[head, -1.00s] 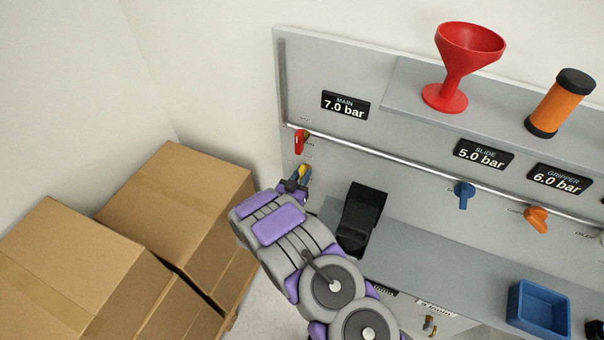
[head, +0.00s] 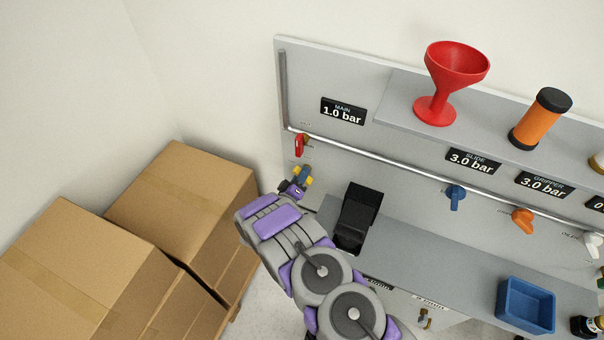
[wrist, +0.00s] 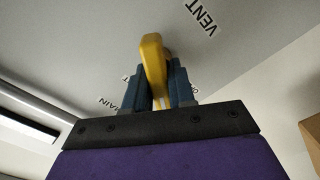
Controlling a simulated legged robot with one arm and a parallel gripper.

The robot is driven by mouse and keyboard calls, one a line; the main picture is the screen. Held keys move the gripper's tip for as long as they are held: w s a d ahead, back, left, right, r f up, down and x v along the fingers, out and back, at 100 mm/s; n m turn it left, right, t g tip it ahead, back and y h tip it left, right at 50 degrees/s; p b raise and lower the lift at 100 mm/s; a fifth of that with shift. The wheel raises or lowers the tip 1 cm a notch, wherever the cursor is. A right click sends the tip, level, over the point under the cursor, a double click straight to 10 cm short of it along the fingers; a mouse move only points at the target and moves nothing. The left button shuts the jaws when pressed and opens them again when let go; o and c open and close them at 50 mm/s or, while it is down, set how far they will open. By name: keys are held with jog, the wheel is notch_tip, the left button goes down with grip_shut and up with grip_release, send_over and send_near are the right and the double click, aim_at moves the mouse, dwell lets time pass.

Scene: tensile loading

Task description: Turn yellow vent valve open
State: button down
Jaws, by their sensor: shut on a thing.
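The yellow vent valve handle (wrist: 153,62) stands between the two fingers of my gripper (wrist: 158,85) in the wrist view, beside a "VENT" label on the grey panel. My gripper is shut on this handle. In the head view my gripper (head: 300,182) is at the left end of the panel, below the red main valve (head: 299,146). The yellow handle shows there only as a small patch (head: 308,170), partly hidden by the fingers. The main display (head: 343,111) reads 1.0 bar.
The slide display (head: 473,161) and gripper display (head: 543,185) read 3.0 bar. Blue (head: 455,196) and orange (head: 523,220) valves sit to the right. A black holder (head: 359,212) stands close right of my arm. Cardboard boxes (head: 190,200) fill the left side.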

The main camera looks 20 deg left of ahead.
jog(key=n, duration=0.3)
jog(key=shift+a+n, duration=0.3)
jog(key=shift+a, duration=0.05)
jog(key=shift+f+n, duration=0.1)
jog(key=shift+n, duration=1.7)
jog(key=shift+s, duration=0.1)
